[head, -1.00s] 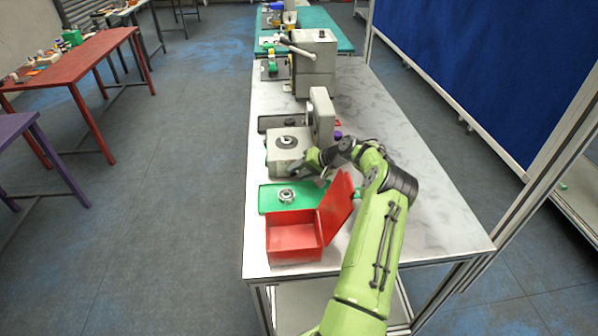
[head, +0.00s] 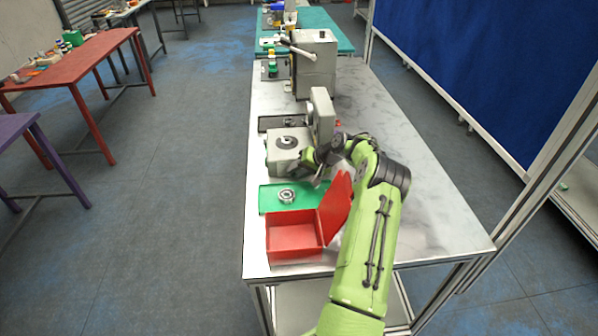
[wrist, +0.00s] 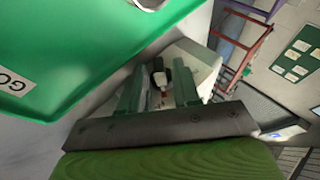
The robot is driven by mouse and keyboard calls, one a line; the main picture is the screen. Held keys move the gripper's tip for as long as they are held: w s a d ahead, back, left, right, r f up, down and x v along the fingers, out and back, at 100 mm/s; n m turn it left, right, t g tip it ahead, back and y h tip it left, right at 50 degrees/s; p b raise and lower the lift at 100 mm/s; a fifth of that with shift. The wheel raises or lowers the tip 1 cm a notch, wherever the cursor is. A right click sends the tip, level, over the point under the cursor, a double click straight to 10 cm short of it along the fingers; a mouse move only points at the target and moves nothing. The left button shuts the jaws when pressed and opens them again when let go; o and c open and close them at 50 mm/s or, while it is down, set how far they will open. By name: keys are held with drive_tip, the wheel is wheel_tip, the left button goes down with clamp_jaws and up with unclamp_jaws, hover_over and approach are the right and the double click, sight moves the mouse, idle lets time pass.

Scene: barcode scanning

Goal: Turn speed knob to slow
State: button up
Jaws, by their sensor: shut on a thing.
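The grey machine (head: 285,139) stands on the pale bench, with a flat block at the front and a round ring on top. My gripper (head: 305,163) is at the near side of this block and hides the speed knob in the head view. In the wrist view, my gripper (wrist: 160,72) has its two fingers on either side of a small dark and white knob (wrist: 160,79) on the machine's pale face. The fingers are closed on the knob. Its setting marks are too small to read.
An open red box (head: 294,237) with its lid raised stands close to my gripper. A green tray (head: 268,199) holding a metal ring (head: 287,195) lies beside it. A taller grey machine with a lever (head: 316,64) is farther back. The bench's right side is clear.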

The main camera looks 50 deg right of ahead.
drive_tip(key=g+h, duration=0.2)
drive_tip(key=n+b, duration=0.1)
drive_tip(key=shift+w+a+r+g+h, duration=0.2)
drive_tip(key=shift+w+a+g+h, duration=0.1)
drive_tip(key=shift+a+g+h, duration=0.1)
drive_tip(key=g+h, duration=0.2)
drive_tip(key=h, duration=0.1)
drive_tip(key=shift+w+a+n+g+b, duration=0.3)
drive_tip(key=shift+n+g+b, duration=0.1)
drive_tip(key=g+h, duration=0.1)
drive_tip(key=h, duration=0.1)
drive_tip(key=n+g+h, duration=0.1)
drive_tip(key=shift+w+a+g+h+p, duration=0.2)
drive_tip(key=shift+a+g+h+p, duration=0.05)
drive_tip(key=shift+g+h+p, duration=0.05)
drive_tip(key=shift+w+a+f+n+g+h, duration=0.1)
drive_tip(key=shift+f+n+g+h, duration=0.05)
drive_tip(key=shift+g+h, duration=0.4)
drive_tip(key=shift+a+f+n+g+h, duration=0.15)
drive_tip(key=shift+g+h, duration=0.2)
drive_tip(key=shift+h, duration=0.3)
drive_tip(key=shift+d, duration=0.1)
drive_tip(key=o, duration=0.7)
drive_tip(key=p+v, duration=0.1)
drive_tip(key=v, duration=1.4)
drive_tip(key=shift+a, duration=0.45)
